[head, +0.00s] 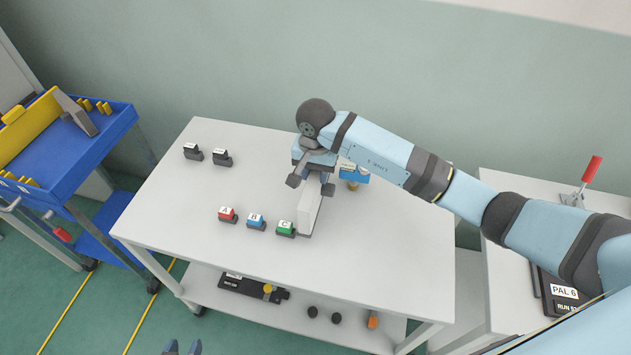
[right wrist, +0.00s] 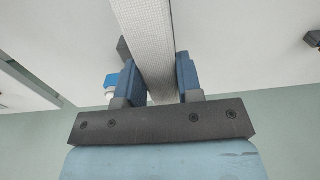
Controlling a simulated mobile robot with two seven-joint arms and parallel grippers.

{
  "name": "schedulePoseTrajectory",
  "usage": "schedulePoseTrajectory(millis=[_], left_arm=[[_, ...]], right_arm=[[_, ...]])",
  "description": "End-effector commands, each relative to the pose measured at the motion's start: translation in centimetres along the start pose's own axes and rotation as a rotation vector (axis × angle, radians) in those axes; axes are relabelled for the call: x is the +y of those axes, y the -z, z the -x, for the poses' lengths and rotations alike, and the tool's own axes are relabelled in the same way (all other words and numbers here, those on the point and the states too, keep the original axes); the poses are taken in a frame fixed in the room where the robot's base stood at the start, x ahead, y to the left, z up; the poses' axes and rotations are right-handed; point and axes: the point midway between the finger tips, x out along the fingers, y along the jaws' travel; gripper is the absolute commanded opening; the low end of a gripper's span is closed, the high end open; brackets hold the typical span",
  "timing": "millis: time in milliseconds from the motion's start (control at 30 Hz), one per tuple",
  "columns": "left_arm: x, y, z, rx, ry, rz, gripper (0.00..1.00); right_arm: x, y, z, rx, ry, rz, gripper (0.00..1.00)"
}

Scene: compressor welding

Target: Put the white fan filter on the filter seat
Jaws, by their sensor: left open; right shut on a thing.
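The white fan filter (head: 309,212) is a thin pale slab standing on edge over the table, just right of the green block marked C. My right gripper (head: 327,186) is shut on its upper end. In the right wrist view, the filter (right wrist: 150,42) shows a fine mesh face between the two blue fingers of the right gripper (right wrist: 158,78). I cannot tell whether its lower edge touches the table. My left gripper (head: 183,347) is open and empty at the bottom edge of the head view, in front of the table. I cannot make out the filter seat for certain.
Red (head: 227,214), blue (head: 256,221) and green (head: 285,228) blocks stand in a row on the white table (head: 180,230). Two dark blocks (head: 193,152) sit at its back left. A blue object (head: 355,174) is partly behind my right gripper. A blue cart (head: 65,150) stands left.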

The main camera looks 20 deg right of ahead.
Motion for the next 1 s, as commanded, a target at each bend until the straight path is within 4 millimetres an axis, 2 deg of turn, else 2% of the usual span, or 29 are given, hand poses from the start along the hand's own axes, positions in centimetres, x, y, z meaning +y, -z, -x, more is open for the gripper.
schedulePoseTrajectory(millis=[300, 700, 733, 800, 833, 1000], left_arm=[[0.1, 0.4, 0.2, 0.0, -0.002, 0.001, 0.43], [0.1, -0.1, -0.1, 0.0, -0.002, 0.001, 0.43], [0.1, 0.0, 0.0, -0.001, -0.002, 0.001, 0.43], [0.1, 0.0, 0.0, -0.002, -0.002, 0.001, 0.43], [0.1, 0.0, 0.0, -0.002, -0.001, 0.001, 0.43], [0.1, 0.0, 0.0, -0.002, -0.001, 0.001, 0.43]], right_arm=[[0.0, -0.1, -4.0, -0.003, 0.0, -0.001, 0.0], [0.0, 0.0, -4.7, 0.0, -0.001, 0.001, 0.0], [0.0, -0.1, -4.6, 0.0, -0.001, 0.001, 0.4], [0.0, -0.1, -4.5, 0.0, -0.001, 0.001, 0.56], [0.0, 0.0, -4.5, 0.0, -0.001, 0.001, 0.59], [0.0, 0.0, -4.5, 0.0, -0.001, 0.001, 0.59]])
